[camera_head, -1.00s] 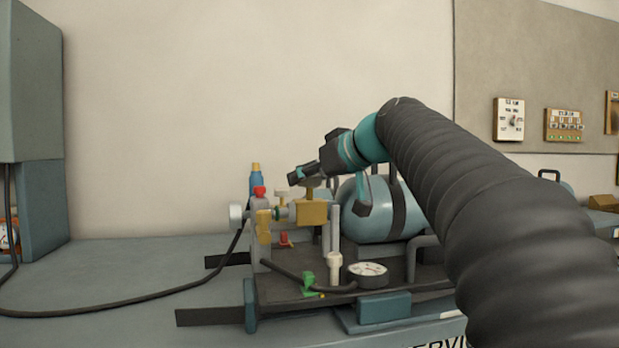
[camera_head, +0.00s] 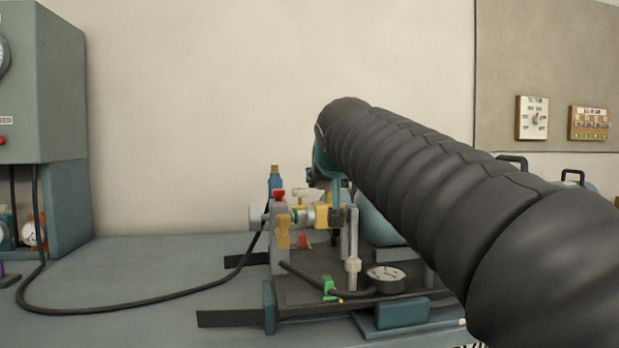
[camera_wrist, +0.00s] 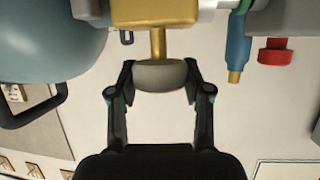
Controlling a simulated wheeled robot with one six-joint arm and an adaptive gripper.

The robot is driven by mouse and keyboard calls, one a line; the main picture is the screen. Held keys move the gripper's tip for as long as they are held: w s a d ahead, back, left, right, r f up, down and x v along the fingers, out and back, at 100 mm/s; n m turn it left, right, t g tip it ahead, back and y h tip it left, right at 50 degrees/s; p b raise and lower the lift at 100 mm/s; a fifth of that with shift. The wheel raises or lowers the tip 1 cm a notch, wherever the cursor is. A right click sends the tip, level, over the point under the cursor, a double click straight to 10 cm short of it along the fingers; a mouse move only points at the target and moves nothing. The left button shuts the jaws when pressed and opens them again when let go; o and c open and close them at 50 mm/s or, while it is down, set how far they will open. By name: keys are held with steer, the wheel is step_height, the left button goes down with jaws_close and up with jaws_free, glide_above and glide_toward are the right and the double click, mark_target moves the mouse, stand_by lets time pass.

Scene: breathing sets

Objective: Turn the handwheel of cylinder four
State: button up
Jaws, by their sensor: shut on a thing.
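The handwheel (camera_wrist: 160,76) is a grey rounded knob on a short brass stem, which runs to a brass valve body (camera_wrist: 153,12). My gripper (camera_wrist: 160,82) has a finger on each side of the knob and is shut on it. In the head view the brass valve body (camera_head: 331,213) sits on the cart beside a pale blue cylinder (camera_head: 374,222), which is mostly covered by my arm. The handwheel is hidden there behind my gripper and wrist. No cylinder number is readable.
A pressure gauge (camera_head: 386,279) and a green clip (camera_head: 329,287) lie on the cart in front. A blue bottle-like part (camera_head: 275,182) and a red knob (camera_head: 279,195) stand left of the valve. A black hose (camera_head: 130,308) crosses the bench, whose left part is mostly clear.

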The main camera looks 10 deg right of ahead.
steer(key=shift+f+m+g+h+b, duration=0.1)
steer(key=shift+m+g+h+b, duration=0.7)
steer(key=shift+m+h, duration=1.25)
steer(key=shift+h+b, duration=0.3)
steer(key=shift+h, duration=0.05)
steer(key=o, duration=1.2)
steer(key=v, duration=1.2)
